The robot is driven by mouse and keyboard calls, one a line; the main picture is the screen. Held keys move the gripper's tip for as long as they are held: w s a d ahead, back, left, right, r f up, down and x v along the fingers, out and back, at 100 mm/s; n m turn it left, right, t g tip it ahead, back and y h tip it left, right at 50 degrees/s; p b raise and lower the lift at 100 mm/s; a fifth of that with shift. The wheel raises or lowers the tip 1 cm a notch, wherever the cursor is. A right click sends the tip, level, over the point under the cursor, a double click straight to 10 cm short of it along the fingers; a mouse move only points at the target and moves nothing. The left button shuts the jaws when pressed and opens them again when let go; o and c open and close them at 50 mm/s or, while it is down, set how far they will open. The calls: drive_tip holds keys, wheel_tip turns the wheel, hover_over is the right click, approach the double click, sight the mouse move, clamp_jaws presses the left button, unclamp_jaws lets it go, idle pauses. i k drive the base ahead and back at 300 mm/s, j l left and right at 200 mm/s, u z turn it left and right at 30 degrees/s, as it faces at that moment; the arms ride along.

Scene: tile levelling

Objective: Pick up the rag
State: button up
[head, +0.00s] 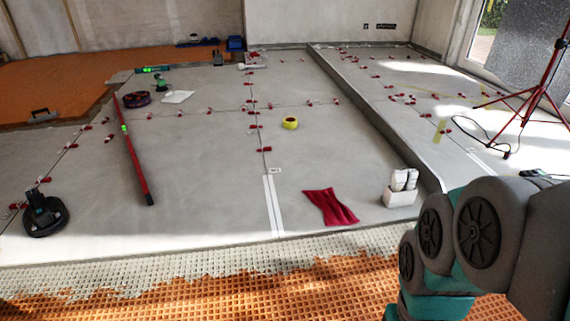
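A red rag (331,207) lies crumpled and flat on the grey tiles near their front edge, right of the white strips. It is apart from the white box beside it. My arm shows at the lower right of the head view. My gripper is not in this view, so its opening and place relative to the rag are hidden.
A white box with bottles (400,196) stands just right of the rag. A long red level (133,155), a black suction tool (43,214) and a yellow tape roll (290,122) lie on the tiles. Red levelling clips line the joints. A raised edge (375,115) runs behind the box.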

sight(336, 213)
drive_tip(key=i+l+u, duration=0.1)
drive_tip(key=i+l, duration=0.15)
drive_tip(key=i+l+u, duration=0.15)
drive_tip(key=l, duration=0.25)
drive_tip(key=i+l+u, duration=0.1)
drive_tip(key=i+l, duration=0.25)
drive_tip(key=i+l+u, duration=0.1)
drive_tip(key=i+l, duration=0.15)
drive_tip(key=l, duration=0.15)
drive_tip(key=i+l+u, duration=0.1)
drive_tip(key=l, duration=0.3)
drive_tip(key=i, duration=0.1)
